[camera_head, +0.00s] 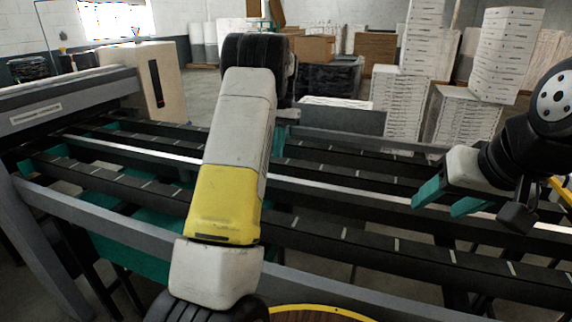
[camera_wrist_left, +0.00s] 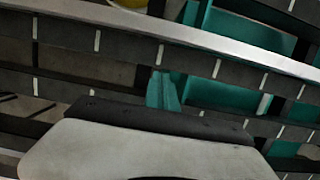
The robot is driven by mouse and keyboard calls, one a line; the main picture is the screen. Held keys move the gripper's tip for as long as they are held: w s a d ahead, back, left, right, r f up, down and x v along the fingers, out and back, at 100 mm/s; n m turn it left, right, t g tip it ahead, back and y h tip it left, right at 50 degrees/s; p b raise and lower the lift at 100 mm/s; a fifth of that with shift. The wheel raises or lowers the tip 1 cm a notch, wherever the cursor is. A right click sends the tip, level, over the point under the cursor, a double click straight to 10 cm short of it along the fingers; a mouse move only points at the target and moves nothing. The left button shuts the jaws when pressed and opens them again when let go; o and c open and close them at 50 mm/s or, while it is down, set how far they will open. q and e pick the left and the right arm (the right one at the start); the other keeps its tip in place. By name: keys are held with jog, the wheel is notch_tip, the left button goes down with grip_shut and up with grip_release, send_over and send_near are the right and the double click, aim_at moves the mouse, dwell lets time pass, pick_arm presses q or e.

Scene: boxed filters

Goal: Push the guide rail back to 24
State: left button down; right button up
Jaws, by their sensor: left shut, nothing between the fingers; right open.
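A long bright metal rail (camera_head: 330,188), which looks like the guide rail, runs across the dark slatted conveyor in the head view. It also crosses the top of the left wrist view (camera_wrist_left: 190,36). No number 24 is readable. My left gripper (camera_wrist_left: 163,92) shows as two teal fingers pressed together with nothing between them, over the dark bars and short of the bright rail in the picture. Whether it touches anything cannot be told. In the head view my left forearm mostly hides it. My right gripper (camera_head: 441,203) is open and empty above the right part of the conveyor.
Dark bars with white tick marks (camera_head: 345,233) run along the conveyor. A grey frame beam (camera_head: 110,227) edges its near side. A beige box-shaped unit (camera_head: 145,80) stands at the left end. Stacks of white boxes (camera_head: 400,110) stand behind.

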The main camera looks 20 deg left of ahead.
pick_arm(q)
jog(key=s+f, duration=0.4)
jog(key=shift+s+a, duration=0.15)
jog(key=shift+s, duration=0.4)
